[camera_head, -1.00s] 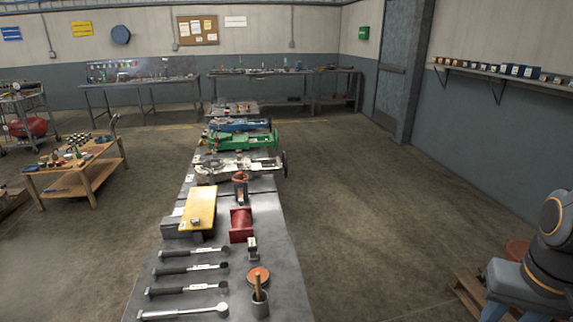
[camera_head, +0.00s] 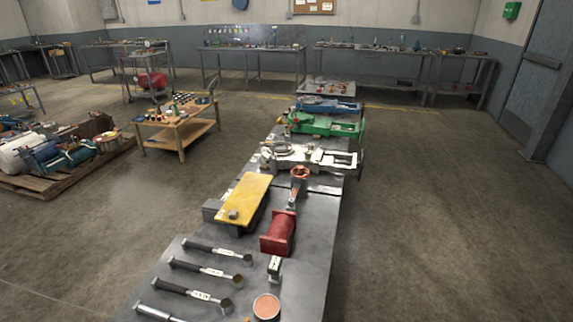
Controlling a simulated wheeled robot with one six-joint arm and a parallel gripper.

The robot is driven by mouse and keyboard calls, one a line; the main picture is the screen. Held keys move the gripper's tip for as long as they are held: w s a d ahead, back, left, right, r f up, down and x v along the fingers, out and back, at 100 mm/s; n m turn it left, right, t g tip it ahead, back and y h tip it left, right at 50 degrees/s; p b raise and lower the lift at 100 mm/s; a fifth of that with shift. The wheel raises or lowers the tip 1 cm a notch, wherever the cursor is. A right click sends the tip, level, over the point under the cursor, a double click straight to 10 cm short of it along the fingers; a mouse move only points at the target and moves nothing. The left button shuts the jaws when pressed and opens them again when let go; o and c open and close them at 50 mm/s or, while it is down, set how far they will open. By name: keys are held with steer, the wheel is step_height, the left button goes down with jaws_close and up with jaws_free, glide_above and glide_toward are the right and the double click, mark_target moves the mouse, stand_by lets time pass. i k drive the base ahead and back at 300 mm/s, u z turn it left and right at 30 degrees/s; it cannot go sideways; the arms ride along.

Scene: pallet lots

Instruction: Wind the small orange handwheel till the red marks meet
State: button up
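A small orange wheel-like ring (camera_head: 300,172) sits on a grey fitting on the long metal bench (camera_head: 318,232), beyond a red block-like part (camera_head: 279,232). It looks like the handwheel. It is too small here for any red marks to be made out. A second round thing with an orange top (camera_head: 266,306) stands at the near end of the bench, cut close to the bottom edge. My gripper is not in view, so its state does not show.
A yellow plate (camera_head: 244,197) and several dark-handled wrenches (camera_head: 206,270) lie on the bench's left side. Green (camera_head: 327,125) and blue machine parts stand farther back. A wooden cart (camera_head: 177,130) and a loaded pallet (camera_head: 60,176) are left. The floor right of the bench is clear.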

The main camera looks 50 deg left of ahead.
mark_target(300, 170)
steer(key=u, duration=0.6)
steer(key=i, duration=1)
steer(key=u, duration=0.65)
